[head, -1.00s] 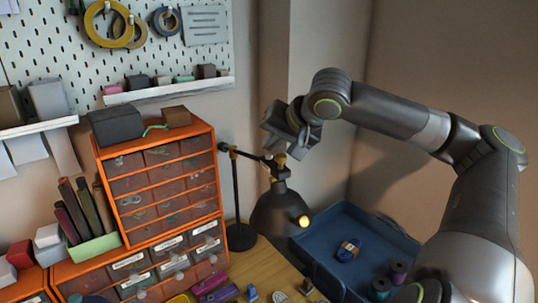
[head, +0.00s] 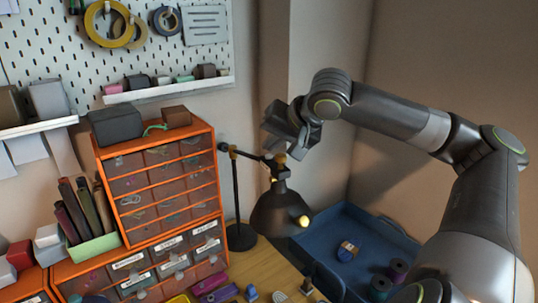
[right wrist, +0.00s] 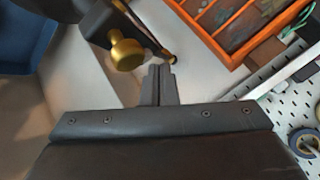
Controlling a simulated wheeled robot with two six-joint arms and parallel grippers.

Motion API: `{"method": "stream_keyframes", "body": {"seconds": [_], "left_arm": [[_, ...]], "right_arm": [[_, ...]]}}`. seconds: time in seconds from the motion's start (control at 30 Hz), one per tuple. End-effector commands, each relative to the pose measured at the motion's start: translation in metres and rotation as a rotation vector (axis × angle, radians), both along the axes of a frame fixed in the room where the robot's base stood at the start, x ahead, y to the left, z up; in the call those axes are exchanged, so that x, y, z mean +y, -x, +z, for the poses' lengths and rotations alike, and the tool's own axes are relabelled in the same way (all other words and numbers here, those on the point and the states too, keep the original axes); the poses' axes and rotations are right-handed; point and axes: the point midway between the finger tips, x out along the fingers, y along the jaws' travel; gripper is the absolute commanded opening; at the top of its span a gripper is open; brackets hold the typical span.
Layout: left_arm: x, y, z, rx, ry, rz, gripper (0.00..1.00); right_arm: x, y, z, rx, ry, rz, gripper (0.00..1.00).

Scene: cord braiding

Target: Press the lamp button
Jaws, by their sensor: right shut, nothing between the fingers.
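The lamp (head: 272,212) is a black desk lamp with a hanging cone shade, a dark stand and brass joint knobs. A round, bright yellow part (head: 304,221) shows on the shade's right side; I cannot tell whether it is the button or the bulb. My right gripper (head: 272,136) is above the lamp's upper joint, shut and empty. In the right wrist view its fingertips (right wrist: 160,69) are together, close to the lamp arm's end and a large brass knob (right wrist: 126,55). I cannot tell whether they touch. My left gripper is out of view.
An orange drawer cabinet (head: 213,150) stands left of the lamp, under a white pegboard (head: 50,45) with shelves. A blue tray (head: 360,222) holding several spools is to the right. Small items lie on the wooden table's front.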

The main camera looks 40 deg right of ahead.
Motion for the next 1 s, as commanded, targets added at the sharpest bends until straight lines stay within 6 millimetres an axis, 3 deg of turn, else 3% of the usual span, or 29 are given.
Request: {"method": "stream_keyframes", "body": {"seconds": [0.27,1.0], "left_arm": [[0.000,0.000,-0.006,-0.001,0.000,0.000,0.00],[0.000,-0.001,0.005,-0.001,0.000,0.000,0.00]], "right_arm": [[0.000,0.000,-0.009,0.001,0.001,0.000,0.00],[0.000,0.000,0.001,0.001,0.001,0.000,0.00]]}}
